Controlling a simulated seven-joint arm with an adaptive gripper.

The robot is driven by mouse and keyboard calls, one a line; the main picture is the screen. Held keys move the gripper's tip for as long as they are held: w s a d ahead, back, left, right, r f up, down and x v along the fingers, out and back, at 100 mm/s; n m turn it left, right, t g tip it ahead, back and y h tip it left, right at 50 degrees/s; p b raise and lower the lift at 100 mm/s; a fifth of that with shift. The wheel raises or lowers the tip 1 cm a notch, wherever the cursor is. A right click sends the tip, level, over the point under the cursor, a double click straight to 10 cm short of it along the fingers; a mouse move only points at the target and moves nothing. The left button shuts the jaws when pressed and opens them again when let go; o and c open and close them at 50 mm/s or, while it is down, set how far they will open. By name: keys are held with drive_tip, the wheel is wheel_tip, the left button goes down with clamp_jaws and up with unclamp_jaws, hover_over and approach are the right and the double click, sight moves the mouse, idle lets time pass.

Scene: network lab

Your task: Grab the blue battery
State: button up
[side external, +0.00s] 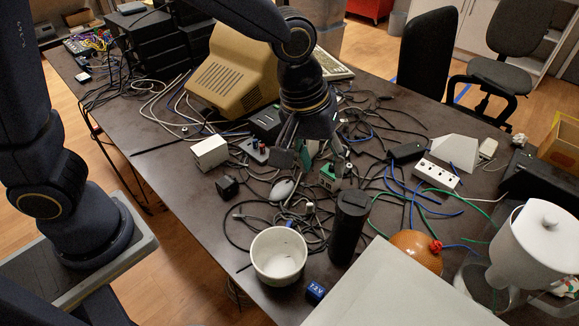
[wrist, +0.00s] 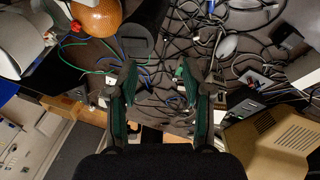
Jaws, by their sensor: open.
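The blue battery (side external: 315,291), a small block with white markings, sits near the front edge of the table in the side view. It is just right of the white bowl and in front of the black cylinder. I cannot make it out in the wrist view. My gripper (side external: 308,160) is over the cable clutter in the middle of the table, well behind the battery. In the wrist view my gripper (wrist: 158,84) has its two green-padded fingers spread apart with nothing held between them.
A white bowl (side external: 279,256), a tall black cylinder (side external: 349,226), an orange ball (side external: 415,251) and a large pale panel (side external: 392,290) surround the battery's area. A beige monitor (side external: 232,72) stands behind. Loose cables cover much of the table.

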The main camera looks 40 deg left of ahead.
drive_tip(key=s+d+f+m+g, duration=0.1)
drive_tip(key=s+d+f, duration=0.1)
drive_tip(key=d+f, duration=0.25)
drive_tip(key=m+g+y, duration=0.1)
drive_tip(key=m+y, duration=0.1)
hover_over(316, 288)
wheel_tip(316, 288, down, 8)
wheel_tip(316, 288, down, 16)
drive_tip(key=shift+r, duration=0.25)
clamp_jaws()
